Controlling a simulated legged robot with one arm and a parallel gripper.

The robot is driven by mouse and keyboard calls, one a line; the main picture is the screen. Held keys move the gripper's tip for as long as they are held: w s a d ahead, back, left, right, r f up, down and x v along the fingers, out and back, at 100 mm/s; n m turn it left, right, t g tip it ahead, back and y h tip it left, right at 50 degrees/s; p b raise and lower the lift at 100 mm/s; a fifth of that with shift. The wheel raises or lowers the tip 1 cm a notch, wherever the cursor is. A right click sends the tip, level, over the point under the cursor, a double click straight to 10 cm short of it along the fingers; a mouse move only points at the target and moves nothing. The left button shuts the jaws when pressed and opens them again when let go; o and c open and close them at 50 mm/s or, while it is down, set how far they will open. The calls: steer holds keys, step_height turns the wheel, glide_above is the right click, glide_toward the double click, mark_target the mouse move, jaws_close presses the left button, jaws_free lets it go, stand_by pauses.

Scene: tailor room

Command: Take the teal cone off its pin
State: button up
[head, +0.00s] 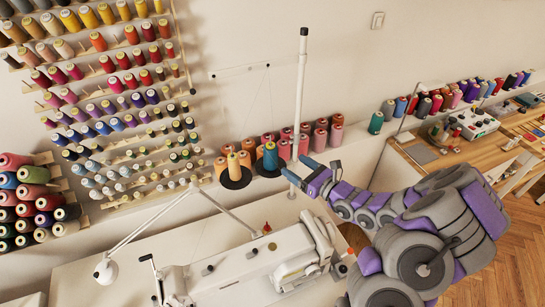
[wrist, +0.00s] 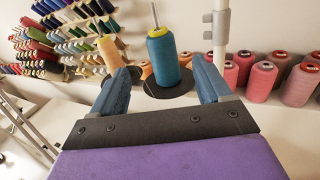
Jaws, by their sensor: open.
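The teal cone (head: 270,157) stands upright on a black round base (head: 266,171) behind the sewing machine. In the wrist view the teal cone (wrist: 168,64) has a yellow-rimmed top with a thin pin rising from it. My gripper (head: 292,172) is to the right of the cone in the head view. In the wrist view my gripper (wrist: 165,85) is open and empty, its two blue fingers on either side of the line to the cone. The cone appears beyond the fingertips, apart from them. An orange-yellow cone (head: 234,166) stands on a similar base just left of it.
A pale vertical pole (head: 300,90) rises right beside my gripper. Pink cones (head: 320,136) line the ledge behind. The sewing machine (head: 265,260) stands in front, with a lamp arm (head: 160,228) at left. Thread racks (head: 110,100) cover the left wall.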

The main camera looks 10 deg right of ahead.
mark_target(276, 150)
steer(key=x, duration=0.6)
steer(key=shift+s+a+b, duration=0.25)
steer(key=shift+a+b, duration=0.05)
steer(key=shift+a, duration=0.1)
steer(key=shift+w+d+b+x, duration=0.1)
steer(key=shift+d+b+x, duration=0.1)
steer(key=shift+x, duration=0.85)
steer(key=shift+w+d+b+x, duration=0.1)
steer(key=shift+b+x, duration=0.05)
steer(key=shift+x, duration=0.85)
steer(key=shift+w+d+b+x, duration=0.1)
steer(key=shift+d+b+x, duration=0.1)
steer(key=shift+x, duration=0.85)
steer(key=shift+a+r, duration=0.25)
steer(key=shift+r, duration=0.05)
steer(key=shift+d, duration=0.3)
steer(key=c, duration=0.6)
steer(key=shift+a, duration=0.15)
steer(key=c, duration=0.5)
